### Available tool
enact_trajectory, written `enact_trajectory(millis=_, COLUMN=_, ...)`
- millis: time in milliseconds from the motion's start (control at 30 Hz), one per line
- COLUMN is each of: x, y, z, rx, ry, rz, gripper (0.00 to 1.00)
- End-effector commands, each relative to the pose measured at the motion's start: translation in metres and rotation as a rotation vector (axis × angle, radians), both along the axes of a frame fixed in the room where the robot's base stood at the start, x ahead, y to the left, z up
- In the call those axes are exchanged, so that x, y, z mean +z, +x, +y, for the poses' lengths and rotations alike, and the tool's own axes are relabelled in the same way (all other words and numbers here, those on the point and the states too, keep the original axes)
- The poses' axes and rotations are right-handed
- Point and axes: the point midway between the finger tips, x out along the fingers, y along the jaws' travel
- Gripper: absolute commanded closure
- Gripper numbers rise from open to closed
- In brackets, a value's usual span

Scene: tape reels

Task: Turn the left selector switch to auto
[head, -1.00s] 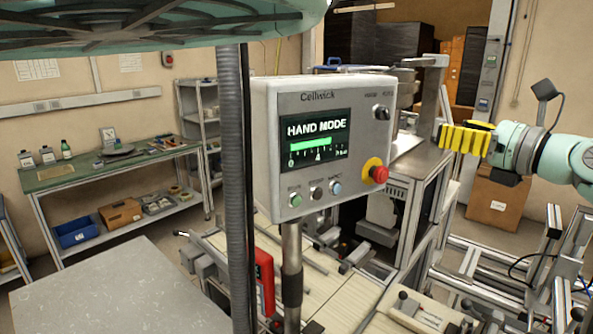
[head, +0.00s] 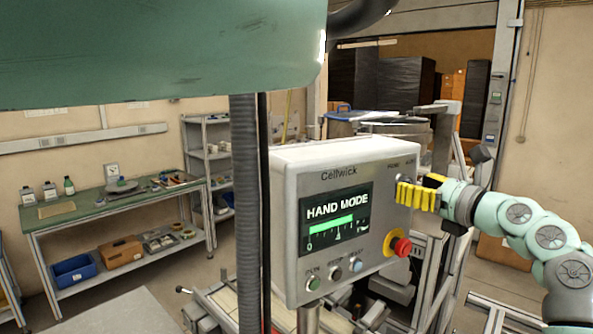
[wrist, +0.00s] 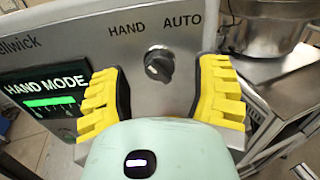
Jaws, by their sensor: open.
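The selector switch (wrist: 159,64) is a dark round knob on the panel face, below the printed words HAND and AUTO. Its pointer tilts toward the upper left, on the HAND side. The control panel (head: 300,180) is a grey box whose screen (head: 337,218) reads HAND MODE; the screen also shows in the wrist view (wrist: 45,92). My gripper (head: 408,194) is at the panel's upper right with yellow fingers. In the wrist view my gripper (wrist: 165,92) is open, with one finger on each side of the switch.
A red emergency stop button (head: 401,246) on a yellow collar sits below my gripper. Several small push buttons (head: 335,272) line the panel's lower edge. A green workbench (head: 120,198) stands at the far left. A metal drum (wrist: 267,25) is right of the panel.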

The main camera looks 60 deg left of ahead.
Motion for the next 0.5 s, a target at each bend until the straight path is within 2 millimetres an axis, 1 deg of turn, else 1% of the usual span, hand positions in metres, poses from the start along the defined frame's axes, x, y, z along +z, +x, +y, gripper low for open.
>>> enact_trajectory(millis=100, x=0.0005, y=-0.0029, z=0.0057, rx=0.005, ry=0.000, rz=0.001, gripper=0.38)
enact_trajectory(millis=433, x=-0.0008, y=-0.0028, z=0.0069, rx=0.003, ry=0.000, rz=0.000, gripper=0.38)
enact_trajectory(millis=467, x=-0.0008, y=-0.0028, z=0.0068, rx=0.003, ry=0.000, rz=0.000, gripper=0.35)
enact_trajectory(millis=500, x=-0.0006, y=-0.0028, z=0.0068, rx=0.003, ry=0.000, rz=0.000, gripper=0.39)
